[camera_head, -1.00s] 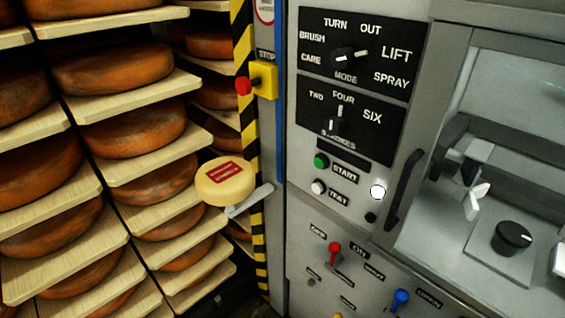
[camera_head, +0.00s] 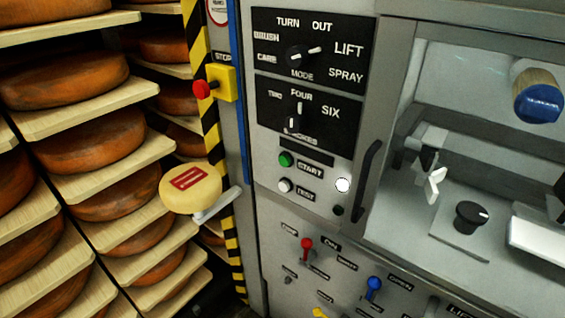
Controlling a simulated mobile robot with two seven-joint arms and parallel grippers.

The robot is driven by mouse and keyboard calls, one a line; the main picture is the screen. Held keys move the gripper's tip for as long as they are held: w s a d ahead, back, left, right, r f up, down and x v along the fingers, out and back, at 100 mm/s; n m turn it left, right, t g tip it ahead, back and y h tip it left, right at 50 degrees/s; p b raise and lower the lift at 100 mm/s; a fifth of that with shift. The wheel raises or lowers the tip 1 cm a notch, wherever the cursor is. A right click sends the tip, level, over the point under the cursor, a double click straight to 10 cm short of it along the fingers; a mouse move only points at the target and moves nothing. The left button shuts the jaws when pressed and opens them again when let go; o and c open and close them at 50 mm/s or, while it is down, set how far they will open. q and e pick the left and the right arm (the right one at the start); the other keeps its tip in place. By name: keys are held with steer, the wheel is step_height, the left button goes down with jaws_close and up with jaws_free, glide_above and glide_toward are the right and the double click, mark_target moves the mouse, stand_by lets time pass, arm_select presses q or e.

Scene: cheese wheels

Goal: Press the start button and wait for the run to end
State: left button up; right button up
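The green START button (camera_head: 286,159) is on the grey control panel (camera_head: 262,205), left of its START label. The white TEST button (camera_head: 285,185) is just below it. The MODE knob (camera_head: 299,57) has a white pointer towards the upper right, towards the OUT and LIFT side. The STROKES knob (camera_head: 292,122) is below it, under the word FOUR; its exact setting is hard to read. A round lamp (camera_head: 343,185) right of the buttons shows bright white. Neither of my grippers shows, and nothing touches the START button.
A red stop button (camera_head: 202,89) on a yellow box (camera_head: 223,83) sits left of the panel. A small pale cheese (camera_head: 190,188) stands out on a bracket. Racks of orange cheese wheels (camera_head: 66,78) fill the left. Red (camera_head: 306,243) and blue (camera_head: 374,283) levers and a dark handle (camera_head: 369,170) project.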

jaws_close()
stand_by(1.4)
